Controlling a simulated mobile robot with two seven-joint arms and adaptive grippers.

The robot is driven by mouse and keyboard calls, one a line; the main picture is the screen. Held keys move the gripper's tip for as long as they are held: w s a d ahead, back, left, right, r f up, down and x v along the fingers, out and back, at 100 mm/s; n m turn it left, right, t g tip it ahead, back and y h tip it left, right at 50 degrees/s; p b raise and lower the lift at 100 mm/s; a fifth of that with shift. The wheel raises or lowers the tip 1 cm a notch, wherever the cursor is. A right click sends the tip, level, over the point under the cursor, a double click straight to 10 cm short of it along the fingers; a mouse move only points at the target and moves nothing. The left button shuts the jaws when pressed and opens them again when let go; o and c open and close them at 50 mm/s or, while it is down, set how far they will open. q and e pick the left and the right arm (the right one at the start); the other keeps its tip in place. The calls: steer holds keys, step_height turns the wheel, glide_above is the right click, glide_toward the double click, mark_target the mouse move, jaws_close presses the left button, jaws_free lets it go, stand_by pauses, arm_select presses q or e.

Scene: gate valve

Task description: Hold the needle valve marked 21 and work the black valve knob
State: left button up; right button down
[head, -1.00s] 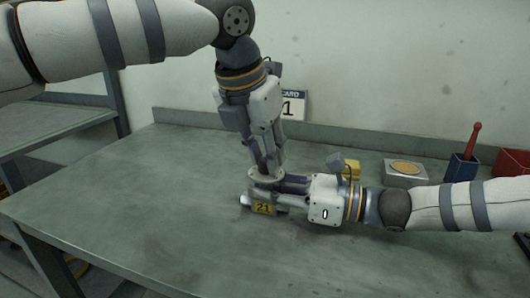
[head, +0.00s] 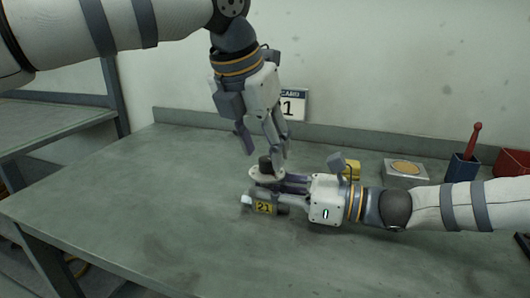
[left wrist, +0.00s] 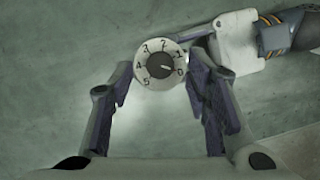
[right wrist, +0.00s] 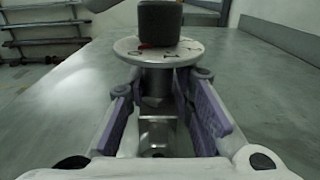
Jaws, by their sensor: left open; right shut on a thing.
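The needle valve (head: 264,207) lies on the bench with a yellow tag reading 21. My right gripper (head: 280,192) is shut on the valve's body from the right; in the right wrist view its fingers flank the stem below the dial. The black valve knob (head: 265,164) stands upright above the round pale dial; it also shows in the right wrist view (right wrist: 159,23). In the left wrist view the knob (left wrist: 160,66) sits on a numbered dial, its white pointer near 0. My left gripper (head: 263,154) is open above the knob, fingers apart on either side and clear of it.
Behind the right arm are a yellow block (head: 352,170), a grey box with a yellow disc (head: 405,170), a blue cup with a red-handled tool (head: 463,170) and a red bin (head: 512,162). A card (head: 291,104) stands at the wall. The bench's left and front are clear.

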arm_select(q)
steer(key=v, duration=1)
steer(key=shift+s, duration=0.1)
arm_select(e)
steer(key=shift+f, duration=0.1)
steer(key=c, duration=1.3)
jaws_free()
